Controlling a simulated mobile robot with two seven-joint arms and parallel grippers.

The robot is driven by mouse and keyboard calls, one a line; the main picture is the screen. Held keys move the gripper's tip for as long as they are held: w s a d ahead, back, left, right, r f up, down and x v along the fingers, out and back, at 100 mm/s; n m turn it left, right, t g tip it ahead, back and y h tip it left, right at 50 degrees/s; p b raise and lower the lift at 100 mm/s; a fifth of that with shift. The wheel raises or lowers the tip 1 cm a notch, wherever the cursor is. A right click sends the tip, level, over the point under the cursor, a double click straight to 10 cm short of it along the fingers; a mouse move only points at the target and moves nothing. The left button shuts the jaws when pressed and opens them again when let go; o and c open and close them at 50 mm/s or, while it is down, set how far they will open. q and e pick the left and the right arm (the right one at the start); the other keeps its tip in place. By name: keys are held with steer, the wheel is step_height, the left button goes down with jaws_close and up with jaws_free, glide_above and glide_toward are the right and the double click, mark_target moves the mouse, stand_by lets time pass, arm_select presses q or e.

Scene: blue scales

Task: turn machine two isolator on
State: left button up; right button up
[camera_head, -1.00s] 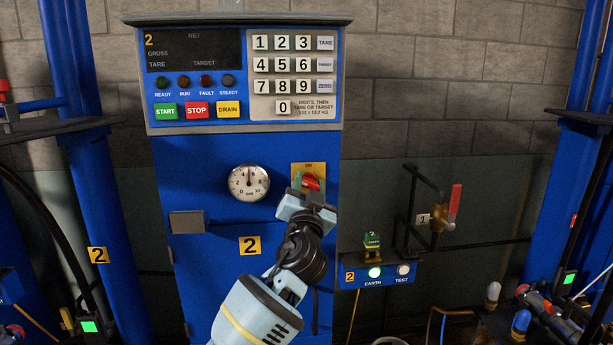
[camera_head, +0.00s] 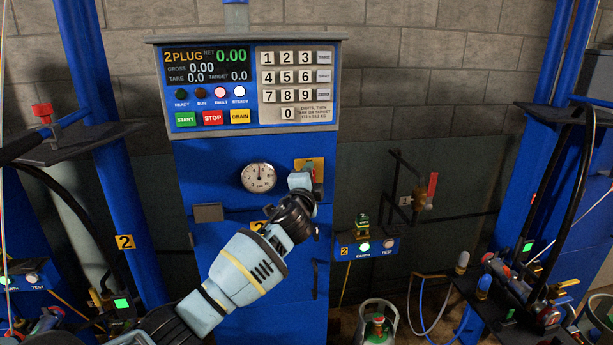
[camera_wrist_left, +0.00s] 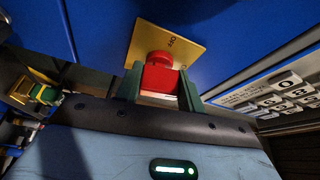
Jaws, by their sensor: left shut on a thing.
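The machine two cabinet (camera_head: 225,165) is blue, with a number 2 on its display (camera_head: 205,67). The display is lit and reads "2 PLUG" with zeros, and the fault and steady lamps are lit. The isolator is a red knob (camera_wrist_left: 158,74) on a yellow plate (camera_wrist_left: 185,45), right of the gauge. In the head view the plate (camera_head: 301,163) shows but the knob is mostly hidden by my gripper. My left gripper (camera_head: 309,180) is shut on the knob; in the wrist view its two green fingers stand either side of it. My right gripper is not in view.
A round gauge (camera_head: 258,177) and a grey bracket (camera_head: 208,212) are close by on the cabinet front. Start, stop and drain buttons (camera_head: 212,117) and a keypad sit above. An earth/test box (camera_head: 367,248) and a red-handled valve (camera_head: 430,190) stand to the right.

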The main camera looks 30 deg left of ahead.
arm_select(q)
steer(key=shift+m+g, duration=0.4)
steer(key=shift+m, duration=0.6)
steer(key=o, duration=1)
steer(key=shift+s, duration=0.1)
steer(key=v, duration=0.7)
steer(key=shift+s, duration=0.3)
